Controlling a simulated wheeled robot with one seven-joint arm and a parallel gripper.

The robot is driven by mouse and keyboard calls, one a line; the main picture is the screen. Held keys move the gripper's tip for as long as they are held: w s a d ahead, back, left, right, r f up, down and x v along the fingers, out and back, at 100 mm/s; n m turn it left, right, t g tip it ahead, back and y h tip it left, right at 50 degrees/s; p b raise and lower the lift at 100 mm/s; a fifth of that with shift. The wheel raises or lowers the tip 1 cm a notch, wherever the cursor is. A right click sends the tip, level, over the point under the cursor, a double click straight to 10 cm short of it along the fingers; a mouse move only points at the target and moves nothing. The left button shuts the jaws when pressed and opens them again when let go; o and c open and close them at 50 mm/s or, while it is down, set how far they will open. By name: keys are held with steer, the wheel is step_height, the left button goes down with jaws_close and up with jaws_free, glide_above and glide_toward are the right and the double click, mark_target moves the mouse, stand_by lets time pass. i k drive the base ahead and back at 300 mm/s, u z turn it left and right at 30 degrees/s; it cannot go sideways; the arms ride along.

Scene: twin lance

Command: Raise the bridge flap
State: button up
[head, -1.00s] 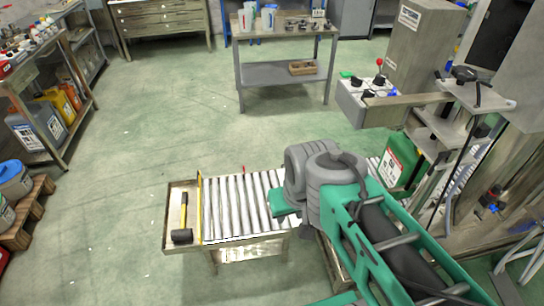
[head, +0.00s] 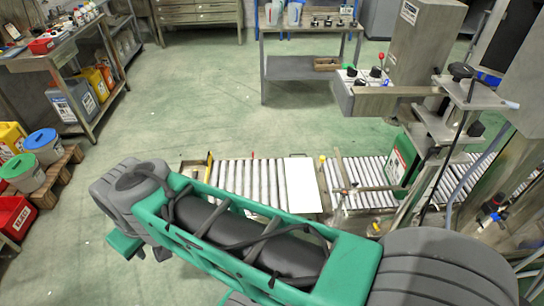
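A roller conveyor (head: 235,178) runs across the lower middle of the head view. A flat, plain white panel (head: 303,186) lies between its left rollers and the right rollers (head: 365,172); it looks like the bridge flap, but I cannot be sure. It appears about level with the rollers, and its near edge is close to my arm's outline. My green and grey arm stretches across the foreground from lower right to left, in front of the conveyor's near side.
A control box (head: 358,88) with knobs and a red-topped lever stands behind the right rollers. A green canister (head: 400,160) is beside it. Buckets (head: 44,146) on a pallet and a red bin (head: 14,216) stand at left. The floor behind the conveyor is clear.

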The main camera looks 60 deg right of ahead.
mark_target(301, 180)
steer(key=i, duration=3.6)
steer(key=z, duration=2.15)
steer(key=i, duration=2.5)
steer(key=z, duration=3.1)
steer(key=i, duration=0.25)
steer(key=u, duration=0.15)
